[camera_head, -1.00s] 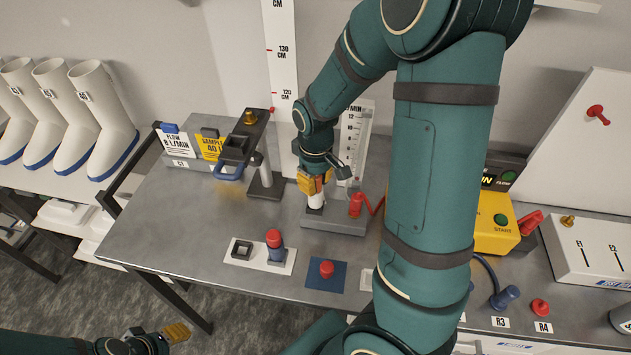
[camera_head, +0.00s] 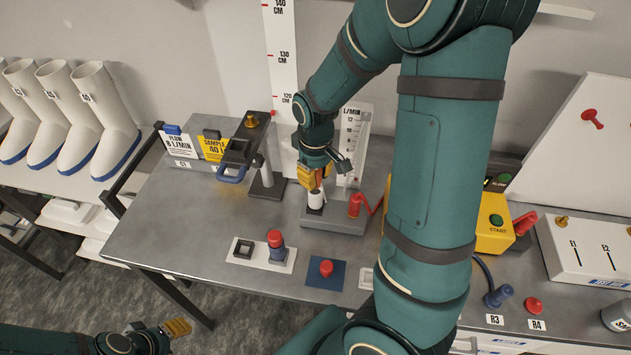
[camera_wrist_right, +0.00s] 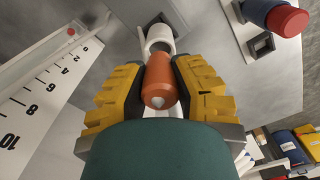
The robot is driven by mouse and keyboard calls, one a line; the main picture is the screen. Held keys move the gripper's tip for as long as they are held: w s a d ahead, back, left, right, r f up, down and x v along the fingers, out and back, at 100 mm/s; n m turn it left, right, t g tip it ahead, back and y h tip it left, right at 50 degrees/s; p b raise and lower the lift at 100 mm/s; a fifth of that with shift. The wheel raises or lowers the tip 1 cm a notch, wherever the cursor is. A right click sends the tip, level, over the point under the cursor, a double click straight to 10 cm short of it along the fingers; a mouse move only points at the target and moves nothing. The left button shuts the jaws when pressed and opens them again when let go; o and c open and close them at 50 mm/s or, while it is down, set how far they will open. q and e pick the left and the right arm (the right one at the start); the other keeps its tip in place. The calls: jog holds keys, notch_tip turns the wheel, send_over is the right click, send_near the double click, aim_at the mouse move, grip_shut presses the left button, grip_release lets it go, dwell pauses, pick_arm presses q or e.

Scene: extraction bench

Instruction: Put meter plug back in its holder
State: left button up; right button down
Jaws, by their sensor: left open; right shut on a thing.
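My right gripper (camera_head: 315,177) is above the grey base (camera_head: 338,222) of the flow meter. Its yellow fingers are shut on an orange plug (camera_wrist_right: 160,80) with a rounded end. A white tube (camera_head: 316,201) stands right below the fingers; its rim (camera_wrist_right: 158,36) shows beyond the plug in the right wrist view. I cannot tell whether the plug's far end is inside the tube. A white card with an empty dark square holder (camera_head: 243,248) lies further forward, with a red-topped blue plug (camera_head: 276,246) beside it. My left gripper (camera_head: 178,328) is open and empty, off the table's front left.
A dark stand (camera_head: 267,184) is to the left. A red knob on a blue pad (camera_head: 326,269) is near the front edge. My right arm hides much of the table's middle right.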

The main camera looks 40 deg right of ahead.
pick_arm(q)
jog(key=shift+r+p, duration=0.8)
jog(key=shift+r, duration=0.1)
pick_arm(e)
jog(key=shift+r, duration=1)
